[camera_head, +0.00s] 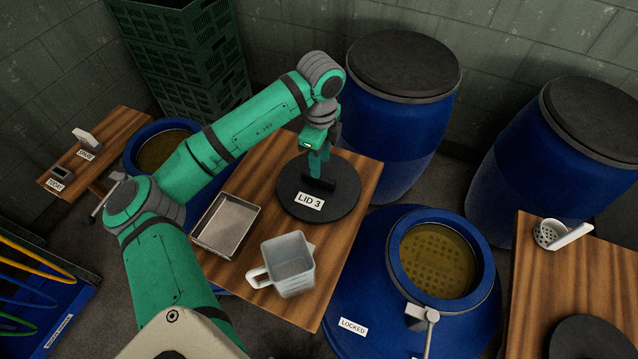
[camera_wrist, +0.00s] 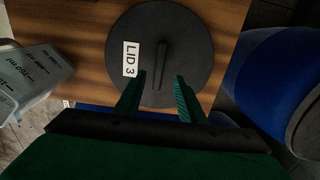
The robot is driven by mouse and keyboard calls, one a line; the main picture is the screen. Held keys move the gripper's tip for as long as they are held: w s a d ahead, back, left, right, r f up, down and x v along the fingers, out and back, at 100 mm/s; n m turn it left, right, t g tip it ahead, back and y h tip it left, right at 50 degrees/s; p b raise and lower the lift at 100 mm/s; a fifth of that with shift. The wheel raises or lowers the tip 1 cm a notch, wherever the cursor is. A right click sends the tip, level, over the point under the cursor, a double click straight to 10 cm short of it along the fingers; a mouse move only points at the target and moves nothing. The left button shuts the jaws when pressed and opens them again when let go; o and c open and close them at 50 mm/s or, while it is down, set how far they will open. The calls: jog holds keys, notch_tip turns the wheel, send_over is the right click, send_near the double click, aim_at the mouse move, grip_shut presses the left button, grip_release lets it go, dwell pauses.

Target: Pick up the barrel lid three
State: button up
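The barrel lid three (camera_head: 300,205) is a dark round disc with a raised bar handle and a white "LID 3" label. It lies flat on the wooden table (camera_head: 247,172), near its right edge. My gripper (camera_head: 319,165) is above the lid, pointing down at its handle. In the wrist view the lid (camera_wrist: 190,42) shows with its handle (camera_wrist: 162,65) between the lines of my two green fingers (camera_wrist: 160,92). The fingers are apart, on either side of the handle's near end. I cannot tell whether they are low enough to flank the handle.
A metal tray (camera_head: 226,226) and a clear jug (camera_head: 288,264) stand beside the lid on the table. An open blue barrel labelled "LOCKED" (camera_head: 353,284) is at the right. Closed blue barrels (camera_head: 392,130) stand behind. Another table (camera_head: 535,285) holds a white scoop (camera_head: 564,236).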

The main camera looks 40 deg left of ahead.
aim_at(319, 182)
jog(key=shift+s+a+f, duration=0.15)
jog(key=shift+f, duration=2.55)
jog(key=shift+f, duration=0.25)
grip_shut()
